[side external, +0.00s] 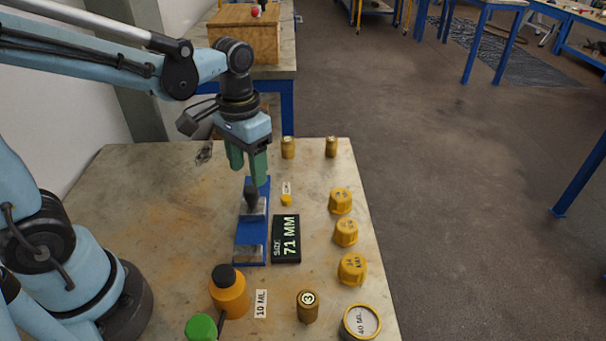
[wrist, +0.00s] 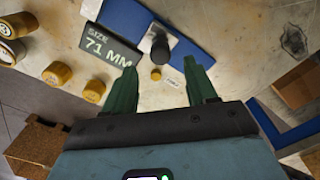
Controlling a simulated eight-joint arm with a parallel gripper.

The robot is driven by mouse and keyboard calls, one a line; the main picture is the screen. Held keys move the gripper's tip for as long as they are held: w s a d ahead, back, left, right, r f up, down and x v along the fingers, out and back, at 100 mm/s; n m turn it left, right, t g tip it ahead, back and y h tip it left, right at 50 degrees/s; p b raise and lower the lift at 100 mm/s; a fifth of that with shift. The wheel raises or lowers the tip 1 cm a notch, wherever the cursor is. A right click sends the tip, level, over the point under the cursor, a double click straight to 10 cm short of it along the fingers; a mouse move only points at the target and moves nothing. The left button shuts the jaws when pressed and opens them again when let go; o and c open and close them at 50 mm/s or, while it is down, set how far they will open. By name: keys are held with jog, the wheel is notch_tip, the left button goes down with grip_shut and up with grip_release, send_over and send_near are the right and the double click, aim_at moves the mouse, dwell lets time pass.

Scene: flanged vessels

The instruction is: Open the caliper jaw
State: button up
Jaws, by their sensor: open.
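The caliper is a blue bar (side external: 239,244) on the table with a grey metal jaw (side external: 252,206) that carries a dark upright knob (side external: 251,191). A second metal block (side external: 248,254) sits at the bar's near end. The black display (side external: 286,238) beside it reads "SIZE 71 MM". My gripper (side external: 248,172) points down above the bar's far end, with its green fingers apart. In the wrist view, my gripper (wrist: 158,82) is open and empty, and the dark knob (wrist: 159,47) stands beyond the fingertips, apart from them.
A small yellow piece (side external: 286,200) lies right of the knob. Several yellow caps (side external: 346,232) line the right edge. Brass cylinders (side external: 288,148) stand at the back. An orange bottle (side external: 229,291) and a round 40 ML container (side external: 361,322) stand in front. The table's left side is clear.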

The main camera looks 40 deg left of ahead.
aim_at(250, 188)
notch_tip(250, 188, up, 7)
dwell(0.4)
jog(key=f+t, duration=0.1)
jog(key=t, duration=0.1)
jog(key=s+f+t, duration=0.1)
jog(key=t, duration=0.1)
jog(key=s+a+f+t, duration=0.1)
jog(key=t, duration=0.2)
jog(key=shift+s+f, duration=0.25)
jog(key=shift+f, duration=0.05)
